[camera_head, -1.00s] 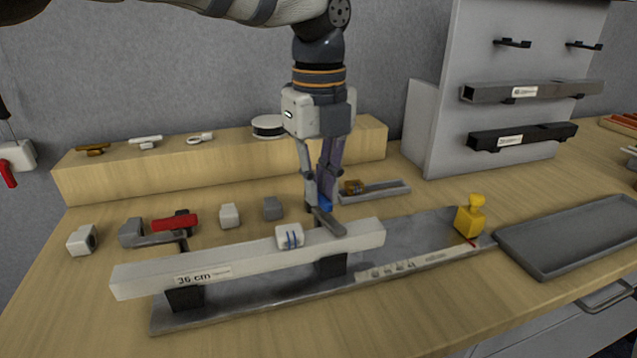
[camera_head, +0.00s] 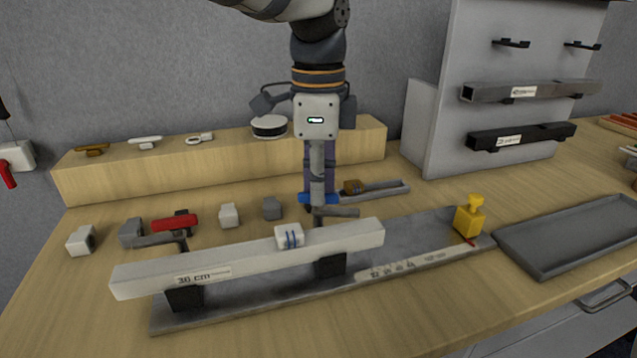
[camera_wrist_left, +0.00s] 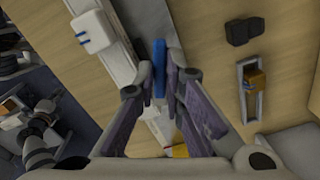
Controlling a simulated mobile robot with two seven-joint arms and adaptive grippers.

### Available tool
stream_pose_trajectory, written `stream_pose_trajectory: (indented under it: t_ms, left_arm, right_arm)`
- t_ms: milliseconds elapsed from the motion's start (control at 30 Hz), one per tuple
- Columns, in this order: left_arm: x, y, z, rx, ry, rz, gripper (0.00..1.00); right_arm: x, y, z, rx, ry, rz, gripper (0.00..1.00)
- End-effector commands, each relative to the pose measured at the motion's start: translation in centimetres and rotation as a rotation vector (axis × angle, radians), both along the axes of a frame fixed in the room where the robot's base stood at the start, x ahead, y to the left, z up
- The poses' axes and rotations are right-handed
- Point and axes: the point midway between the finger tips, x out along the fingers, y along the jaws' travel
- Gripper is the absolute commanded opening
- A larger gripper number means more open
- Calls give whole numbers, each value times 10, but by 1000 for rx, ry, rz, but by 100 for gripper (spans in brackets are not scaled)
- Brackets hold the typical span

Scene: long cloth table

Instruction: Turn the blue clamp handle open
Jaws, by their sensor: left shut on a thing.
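The blue clamp handle (camera_head: 304,197) stands behind the pale bar (camera_head: 220,258), and blue shows on both sides of my left gripper (camera_head: 318,198). In the left wrist view the handle (camera_wrist_left: 159,60) lies between the fingertips of the gripper (camera_wrist_left: 156,90), which is shut on it. The clamp post is mostly hidden by the fingers. A red clamp handle (camera_head: 175,222) stands near the bar's left end. My right gripper is out of view.
A white block with blue stripes (camera_head: 288,236) sits on the bar. A yellow stop (camera_head: 470,217) stands at the right of the metal base plate (camera_head: 420,232). A small tray (camera_head: 385,188) lies just behind the clamp; a large grey tray (camera_head: 570,240) lies right.

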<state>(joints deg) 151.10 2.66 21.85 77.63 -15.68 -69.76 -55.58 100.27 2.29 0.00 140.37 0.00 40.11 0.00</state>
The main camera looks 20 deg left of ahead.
Motion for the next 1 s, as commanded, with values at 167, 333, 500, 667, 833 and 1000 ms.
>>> stream_pose_trajectory:
  t_ms: [167, 333, 500, 667, 833, 1000]
  left_arm:
    - [1, 0, 2, 1, -4, 141, 0]
    - [1, 1, 1, 1, -4, 251, 0]
    - [0, 0, 1, 0, -4, 328, 0]
    - [0, 0, 1, 1, -3, 371, 0]
    - [0, 0, 1, 0, -3, 393, 0]
    - [0, 0, 1, 0, -3, 398, 0]
  right_arm:
    - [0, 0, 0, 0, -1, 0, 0]
    - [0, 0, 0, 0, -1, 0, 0]
    - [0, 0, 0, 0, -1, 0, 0]
    - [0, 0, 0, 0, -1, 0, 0]
    - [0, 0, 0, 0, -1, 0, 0]
    - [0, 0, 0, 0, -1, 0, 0]
